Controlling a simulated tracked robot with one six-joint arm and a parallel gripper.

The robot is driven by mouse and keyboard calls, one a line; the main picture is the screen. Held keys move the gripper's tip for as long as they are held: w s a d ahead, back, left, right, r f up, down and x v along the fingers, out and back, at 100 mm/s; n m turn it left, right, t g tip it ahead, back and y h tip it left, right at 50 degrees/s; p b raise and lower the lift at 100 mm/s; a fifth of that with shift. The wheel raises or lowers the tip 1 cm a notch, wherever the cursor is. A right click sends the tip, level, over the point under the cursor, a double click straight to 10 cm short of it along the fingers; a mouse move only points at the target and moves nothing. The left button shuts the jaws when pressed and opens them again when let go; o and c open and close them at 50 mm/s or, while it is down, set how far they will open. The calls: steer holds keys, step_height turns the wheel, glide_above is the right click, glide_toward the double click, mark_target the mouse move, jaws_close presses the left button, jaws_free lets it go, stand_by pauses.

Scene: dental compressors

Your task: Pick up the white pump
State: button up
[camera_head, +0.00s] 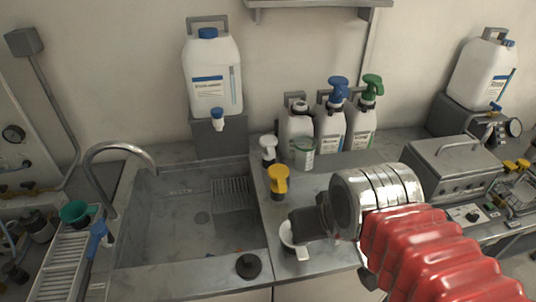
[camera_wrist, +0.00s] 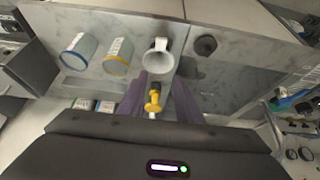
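The white pump (camera_head: 268,149) is a small white pump head standing on the counter by the sink's right edge, behind the yellow pump (camera_head: 278,181). In the wrist view the yellow pump (camera_wrist: 153,101) appears between my fingers, and I cannot clearly make out the white pump there. My gripper (camera_head: 307,223) is above the counter, in front and to the right of both pumps. Its two fingers (camera_wrist: 158,88) are apart in the wrist view, with nothing held. In the head view the fingers are hard to tell apart.
A white funnel-like cup (camera_head: 290,238) stands close to my gripper. White bottles (camera_head: 330,128) with blue and green pumps and a greenish beaker (camera_head: 303,153) stand behind. The sink (camera_head: 195,215) is to the left. A dark round stopper (camera_head: 249,266) lies at the front.

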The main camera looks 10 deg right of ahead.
steer(key=shift+o, duration=0.9)
steer(key=o, duration=0.3)
steer(key=shift+w+r, duration=0.4)
steer(key=shift+w, duration=0.1)
steer(key=shift+o, duration=0.6)
steer(key=w+r, duration=0.4)
steer(key=w, duration=0.4)
steer(key=shift+w+a+m, duration=0.2)
steer(key=shift+w+m, duration=0.2)
steer(key=w+f+m, duration=0.1)
steer(key=w+f, duration=0.1)
steer(key=w, duration=1.2)
steer(key=w+a+f+m+g+h, duration=0.1)
steer(key=w, duration=1.4)
steer(key=shift+w+a+f, duration=0.15)
steer(key=shift+w+f, duration=0.1)
steer(key=shift+f, duration=0.1)
